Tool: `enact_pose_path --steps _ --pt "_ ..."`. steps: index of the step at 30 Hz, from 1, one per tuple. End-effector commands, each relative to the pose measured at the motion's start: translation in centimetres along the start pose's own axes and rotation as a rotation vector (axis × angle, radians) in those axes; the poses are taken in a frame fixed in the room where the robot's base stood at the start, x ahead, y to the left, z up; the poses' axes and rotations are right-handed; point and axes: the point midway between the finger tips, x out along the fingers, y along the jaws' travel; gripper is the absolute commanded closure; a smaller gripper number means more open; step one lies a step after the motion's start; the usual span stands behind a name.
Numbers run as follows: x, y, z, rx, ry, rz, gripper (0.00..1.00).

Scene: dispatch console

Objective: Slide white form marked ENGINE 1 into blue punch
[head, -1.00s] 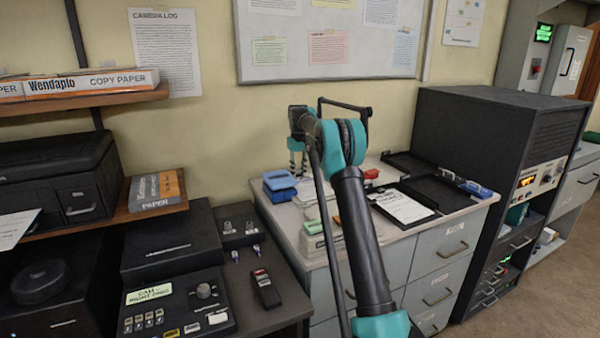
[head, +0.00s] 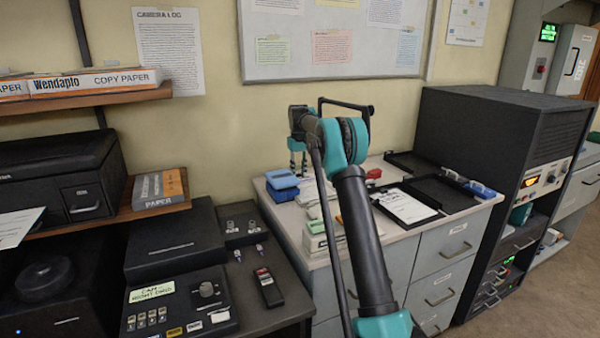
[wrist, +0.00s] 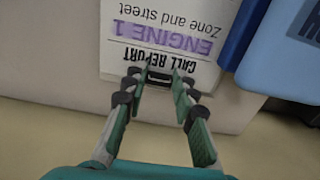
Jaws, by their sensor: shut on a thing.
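The white form marked ENGINE 1 (wrist: 165,30) fills the upper middle of the wrist view, its print upside down, with a purple ENGINE 1 line and CALL REPORT along its near edge. My gripper (wrist: 160,80) is shut on that near edge. In the head view, my gripper (head: 298,166) is over the left part of the grey cabinet's top, and the form there is hard to make out. Blue items (head: 282,180) stand just left of the gripper. They also show at the upper right of the wrist view (wrist: 295,50), close beside the form; I cannot tell whether they touch.
A black tray with a white sheet (head: 408,205) lies right of my arm on the cabinet top (head: 345,190). A small red item (head: 373,174) is behind it. A tall black rack (head: 480,130) stands right. A dark console (head: 180,300) stands left.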

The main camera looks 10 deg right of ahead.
Motion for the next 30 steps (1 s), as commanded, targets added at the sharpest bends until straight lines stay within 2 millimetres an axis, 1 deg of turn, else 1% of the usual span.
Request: enact_pose_path --steps 16,24,30 --pt "-0.01 -0.25 0.0 0.0 0.0 0.0 0.99" --pt "0.02 -0.84 0.0 -0.001 0.0 0.0 0.99" --pt "0.02 -0.92 0.0 0.0 0.0 0.0 0.99"
